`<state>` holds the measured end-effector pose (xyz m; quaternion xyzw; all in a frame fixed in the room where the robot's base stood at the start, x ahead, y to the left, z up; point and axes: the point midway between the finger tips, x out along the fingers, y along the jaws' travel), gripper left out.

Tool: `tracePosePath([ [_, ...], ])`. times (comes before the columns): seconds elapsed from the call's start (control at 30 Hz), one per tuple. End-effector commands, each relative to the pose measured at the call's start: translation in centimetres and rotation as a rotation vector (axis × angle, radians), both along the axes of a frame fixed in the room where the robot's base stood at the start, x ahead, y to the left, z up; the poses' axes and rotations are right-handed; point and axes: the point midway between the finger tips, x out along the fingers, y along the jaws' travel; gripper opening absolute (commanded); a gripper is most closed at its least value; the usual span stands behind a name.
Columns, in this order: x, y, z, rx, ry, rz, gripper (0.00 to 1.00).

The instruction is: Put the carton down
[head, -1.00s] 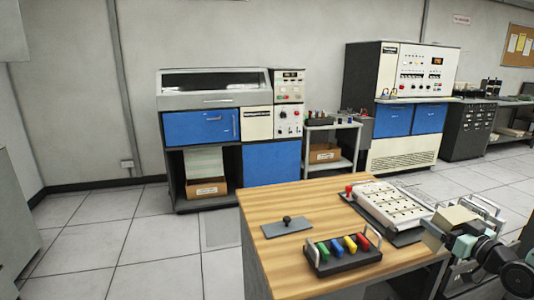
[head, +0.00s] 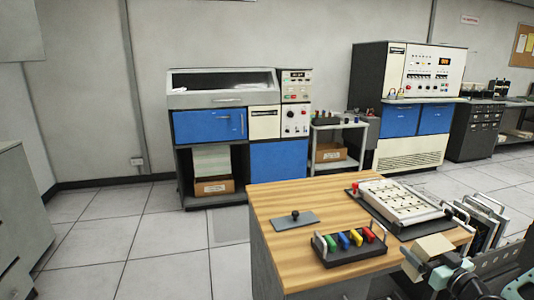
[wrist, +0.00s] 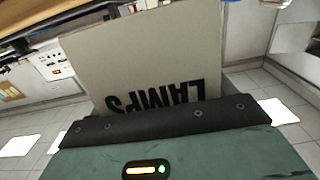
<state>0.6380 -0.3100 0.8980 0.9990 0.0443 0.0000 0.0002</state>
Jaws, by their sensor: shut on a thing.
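The carton is a beige box (head: 434,247) at the lower right of the head view. My gripper (head: 424,262) is shut on it and holds it up near the right front edge of the wooden-topped table (head: 285,245). In the wrist view the carton (wrist: 150,60) fills the upper middle, with "LAMPS" printed upside down in black. The dark gripper edge (wrist: 170,122) covers its near end. The carton's underside is hidden.
A black rack of coloured pieces (head: 349,246), a grey plate with a knob (head: 295,219) and a white keyed panel (head: 402,202) stand on the table. Upright framed panels (head: 484,220) are close right of the carton. The table's left part has bare wood.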

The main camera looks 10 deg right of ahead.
Motion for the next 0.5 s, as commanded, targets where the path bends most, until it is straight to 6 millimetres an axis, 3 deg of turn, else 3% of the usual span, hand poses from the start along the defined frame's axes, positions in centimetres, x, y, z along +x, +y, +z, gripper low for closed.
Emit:
tracePosePath([
  [0.2, -0.6, 5.9, -4.4, 0.015, 0.002, -0.014, 0.52],
  [0.5, -2.1, 13.6, -8.4, 0.013, 0.002, -0.055, 0.52],
])
